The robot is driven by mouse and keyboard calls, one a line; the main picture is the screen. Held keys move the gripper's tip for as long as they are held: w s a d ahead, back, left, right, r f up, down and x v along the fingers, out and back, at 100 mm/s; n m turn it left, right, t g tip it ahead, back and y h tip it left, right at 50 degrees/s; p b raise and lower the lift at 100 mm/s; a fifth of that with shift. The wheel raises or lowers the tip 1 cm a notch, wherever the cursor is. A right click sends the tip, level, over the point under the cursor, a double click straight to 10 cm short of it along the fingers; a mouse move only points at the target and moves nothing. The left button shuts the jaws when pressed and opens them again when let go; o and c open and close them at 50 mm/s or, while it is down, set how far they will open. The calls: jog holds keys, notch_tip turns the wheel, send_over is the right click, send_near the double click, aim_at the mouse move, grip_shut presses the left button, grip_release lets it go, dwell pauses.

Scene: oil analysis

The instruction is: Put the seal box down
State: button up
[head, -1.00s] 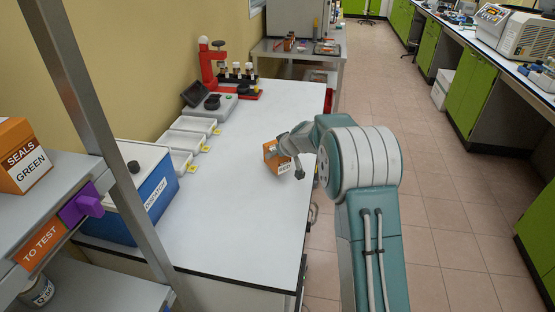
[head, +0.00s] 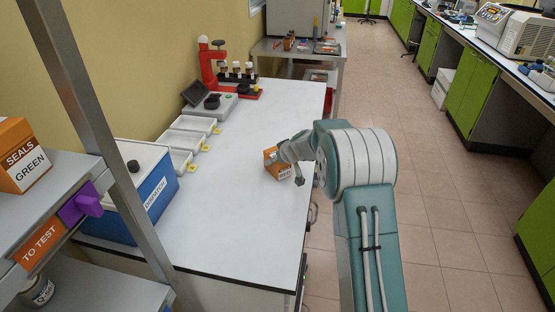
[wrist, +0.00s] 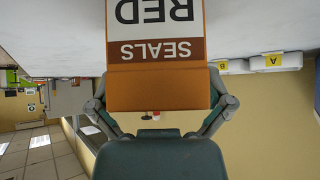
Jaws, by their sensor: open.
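The seal box (head: 285,172), orange with a white label, is near the right edge of the white worktop (head: 235,215) and appears to rest on it. In the wrist view the seal box (wrist: 155,92) shows upside down, its label reading "SEALS RED". My gripper (head: 289,164) is at the box, its fingers open on either side of it. Contact between fingers and box cannot be told. The underside of the box is hidden.
White trays (head: 178,140) with yellow tags line the wall side. A blue box (head: 150,200) stands at the near left. A red stand (head: 210,68) is at the back. An orange "SEALS GREEN" box (head: 22,155) sits on the left shelf. The worktop's middle is clear.

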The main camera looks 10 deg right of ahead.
jog(key=s+r, duration=1.6)
jog(key=s, duration=0.1)
jog(key=s+r+m+g+h, duration=0.1)
jog(key=s+m+g+h, duration=0.1)
jog(key=s, duration=2.8)
jog(key=shift+r+m+g+h, duration=0.3)
jog(key=shift+m+h, duration=0.5)
jog(key=shift+m, duration=0.4)
